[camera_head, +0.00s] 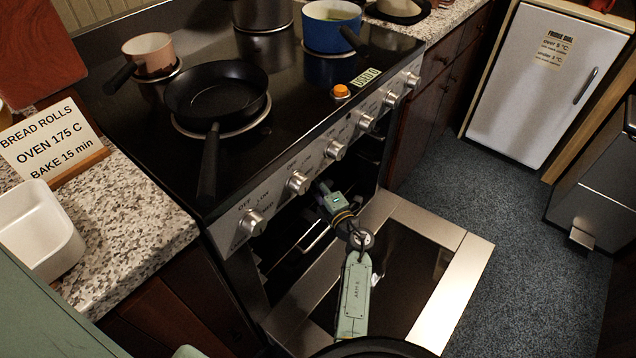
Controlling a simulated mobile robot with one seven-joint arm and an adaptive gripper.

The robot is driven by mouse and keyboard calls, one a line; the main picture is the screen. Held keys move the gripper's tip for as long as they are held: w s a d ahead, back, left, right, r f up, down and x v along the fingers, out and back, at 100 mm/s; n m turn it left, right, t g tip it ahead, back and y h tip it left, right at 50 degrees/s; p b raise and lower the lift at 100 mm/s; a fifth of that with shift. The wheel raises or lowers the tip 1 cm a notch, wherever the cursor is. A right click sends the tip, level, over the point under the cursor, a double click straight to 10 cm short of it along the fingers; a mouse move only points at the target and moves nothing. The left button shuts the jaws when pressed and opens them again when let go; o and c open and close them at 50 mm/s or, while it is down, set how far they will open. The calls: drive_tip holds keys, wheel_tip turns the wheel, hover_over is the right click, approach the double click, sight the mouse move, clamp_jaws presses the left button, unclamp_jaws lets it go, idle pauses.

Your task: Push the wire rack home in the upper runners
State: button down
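The oven (262,262) stands with its door (452,275) folded down and its dark cavity open under the knob panel. A bright metal bar inside the opening (314,236) looks like the front of the wire rack. The rest of the rack and the runners are lost in the dark, so I cannot tell which runners it sits in. My green arm reaches over the open door into the oven mouth. The dark end of my gripper (322,187) is just under the knob panel, right of and above the bar. Its fingers cannot be made out, nor any contact with the rack.
The knob panel (335,150) hangs close above my wrist. A black frying pan (218,92) has its handle towards the front edge. A blue pot (330,27) and a pinkish pan (149,54) stand on the hob. Blue floor (465,170) is free right of the door.

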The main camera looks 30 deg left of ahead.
drive_tip(key=c, duration=1.5)
unclamp_jaws()
drive_tip(key=shift+c, duration=0.2)
drive_tip(key=v, duration=1.2)
